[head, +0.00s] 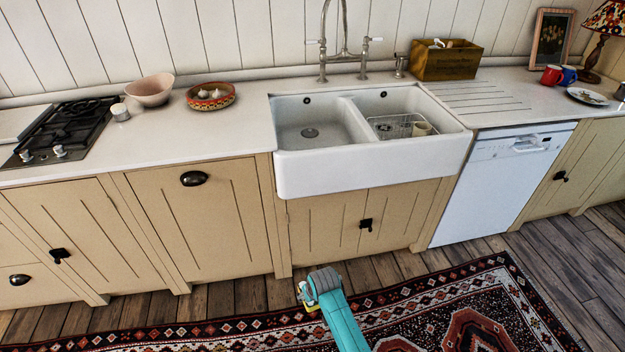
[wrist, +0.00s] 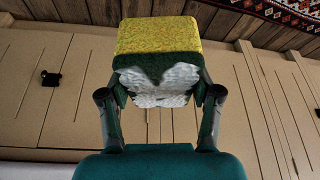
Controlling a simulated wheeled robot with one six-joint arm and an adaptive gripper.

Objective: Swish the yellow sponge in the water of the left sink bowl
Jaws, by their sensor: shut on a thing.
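The yellow sponge (wrist: 158,38) is between the two fingers of my gripper (wrist: 158,95) in the wrist view. Its yellow face and a dark green side with white patches show. In the head view my gripper (head: 305,296) is low, in front of the cabinets and over the floor and rug, well below the sink; the sponge is hard to make out there. The left sink bowl (head: 308,108) is the left half of the white double sink. A round drain (head: 310,133) shows on its floor; I cannot make out a water surface.
The right bowl holds a wire rack (head: 395,125) and a beige cup (head: 421,128). A tall tap (head: 345,45) stands behind the sink. The sink's white front (head: 375,168) juts out. A garlic bowl (head: 211,97) and pink bowl (head: 150,90) stand left. A wooden box (head: 447,62) stands behind right.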

